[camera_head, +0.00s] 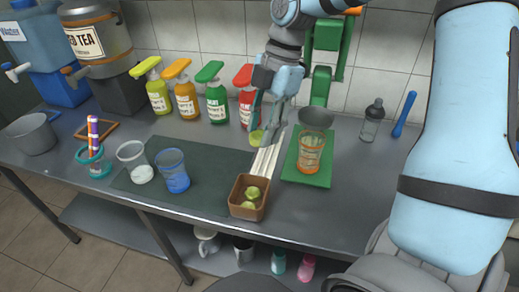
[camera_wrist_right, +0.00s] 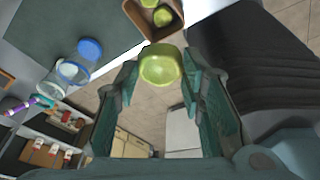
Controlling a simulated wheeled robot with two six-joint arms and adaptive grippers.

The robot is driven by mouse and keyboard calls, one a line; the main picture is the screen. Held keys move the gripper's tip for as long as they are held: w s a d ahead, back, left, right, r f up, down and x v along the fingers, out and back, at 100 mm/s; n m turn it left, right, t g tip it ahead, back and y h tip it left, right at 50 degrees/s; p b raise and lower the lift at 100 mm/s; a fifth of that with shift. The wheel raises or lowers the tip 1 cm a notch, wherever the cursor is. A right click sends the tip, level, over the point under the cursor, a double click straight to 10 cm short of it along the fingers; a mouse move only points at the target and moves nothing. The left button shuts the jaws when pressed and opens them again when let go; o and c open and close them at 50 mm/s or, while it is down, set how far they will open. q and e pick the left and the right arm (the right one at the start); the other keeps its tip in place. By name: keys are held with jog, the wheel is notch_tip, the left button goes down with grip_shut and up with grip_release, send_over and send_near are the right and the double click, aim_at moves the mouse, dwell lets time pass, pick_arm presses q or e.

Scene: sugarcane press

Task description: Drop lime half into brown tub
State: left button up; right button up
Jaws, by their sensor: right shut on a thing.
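My right gripper (camera_head: 266,133) is shut on a green lime half (camera_head: 257,136) and holds it above the counter. In the right wrist view the lime half (camera_wrist_right: 160,66) sits between the fingertips (camera_wrist_right: 160,75). The brown tub (camera_head: 244,213) stands near the counter's front edge, below and in front of the gripper in the head view. Green lime pieces (camera_head: 251,193) lie in it. The tub (camera_wrist_right: 142,25) also shows at the top of the right wrist view, apart from the held lime half. My left gripper is not in view.
White sticks (camera_head: 266,160) lie behind the tub. A blue cup (camera_head: 173,172) and a clear cup (camera_head: 134,162) stand on the dark mat (camera_head: 215,160). Several sauce bottles (camera_head: 216,100) line the back.

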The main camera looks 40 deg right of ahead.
jog(key=w+f+b, duration=0.1)
jog(key=f+b, duration=0.1)
jog(key=f, duration=0.3)
jog(key=w+f+b, duration=0.1)
jog(key=f+b, duration=0.2)
jog(key=f, duration=0.2)
jog(key=w+f+b, duration=0.1)
jog(key=f+b, duration=0.2)
jog(key=f, duration=0.2)
jog(key=shift+w+f, duration=0.15)
jog(key=shift+w, duration=0.25)
jog(key=shift+s+f+b, duration=0.1)
jog(key=shift+f+b, duration=0.2)
jog(key=shift+f, duration=0.4)
jog(key=shift+w, duration=0.2)
jog(key=shift+w+f, duration=0.1)
jog(key=shift+f, duration=0.05)
jog(key=o, duration=1)
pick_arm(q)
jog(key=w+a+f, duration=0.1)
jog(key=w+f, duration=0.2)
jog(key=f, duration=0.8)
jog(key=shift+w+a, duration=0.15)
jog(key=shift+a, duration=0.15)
